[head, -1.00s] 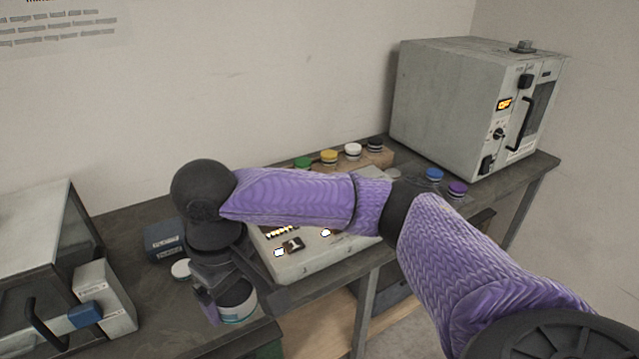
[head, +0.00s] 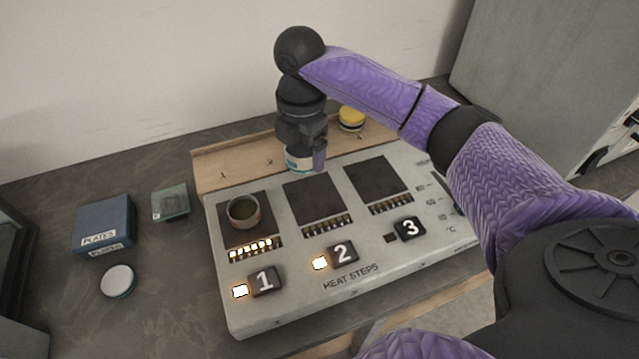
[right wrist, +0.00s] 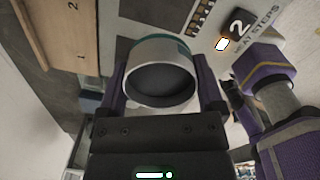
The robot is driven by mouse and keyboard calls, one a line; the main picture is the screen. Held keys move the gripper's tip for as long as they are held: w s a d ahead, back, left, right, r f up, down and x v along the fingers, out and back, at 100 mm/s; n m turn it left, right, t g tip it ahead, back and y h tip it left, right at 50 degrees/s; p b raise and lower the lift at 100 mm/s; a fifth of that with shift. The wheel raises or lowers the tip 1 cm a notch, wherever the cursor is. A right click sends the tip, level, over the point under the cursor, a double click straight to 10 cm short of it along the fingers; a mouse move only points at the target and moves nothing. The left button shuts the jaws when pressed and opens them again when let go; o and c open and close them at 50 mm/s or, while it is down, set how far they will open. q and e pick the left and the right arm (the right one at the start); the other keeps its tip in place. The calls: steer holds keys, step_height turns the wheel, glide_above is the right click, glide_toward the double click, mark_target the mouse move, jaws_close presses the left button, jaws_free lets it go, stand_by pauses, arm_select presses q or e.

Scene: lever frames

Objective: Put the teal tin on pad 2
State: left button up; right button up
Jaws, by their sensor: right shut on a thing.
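The teal tin (head: 299,160), whitish with a teal band, is held in my right gripper (head: 305,150). In the right wrist view the tin (right wrist: 161,88) sits between the two fingers, its round, dark end facing the camera. In the head view it appears at the back edge of pad 2 (head: 314,200), a dark square in the middle of the heat-step plate (head: 290,268). Pad 2 shows nothing standing on it. Whether the tin touches the plate cannot be told. My left gripper is out of view.
An open tin (head: 243,212) stands on pad 1 (head: 250,236). Pad 3 (head: 376,180) is bare. Behind the plate is a wooden rack (head: 232,164) with a yellow-lidded tin (head: 351,117). A blue box (head: 104,224) and a white lid (head: 118,281) lie to the left.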

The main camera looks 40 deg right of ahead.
mark_target(314, 197)
steer(key=d+f+n, duration=0.1)
steer(key=f+n, duration=0.1)
steer(key=n, duration=0.1)
steer(key=shift+w+d+b, duration=0.25)
steer(key=shift+d+b, duration=0.1)
steer(key=shift+d, duration=0.05)
steer(key=shift+d+f+n, duration=0.15)
steer(key=shift+f+n, duration=0.2)
steer(key=shift+n, duration=0.05)
step_height(314, 197, down, 10)
steer(key=b, duration=0.3)
steer(key=shift+r+b, duration=0.1)
steer(key=shift+b, duration=0.3)
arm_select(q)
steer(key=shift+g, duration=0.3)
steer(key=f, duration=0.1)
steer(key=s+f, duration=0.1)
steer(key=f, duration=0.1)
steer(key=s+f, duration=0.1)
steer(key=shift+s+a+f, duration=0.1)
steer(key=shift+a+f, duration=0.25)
arm_select(e)
steer(key=shift+r, duration=0.1)
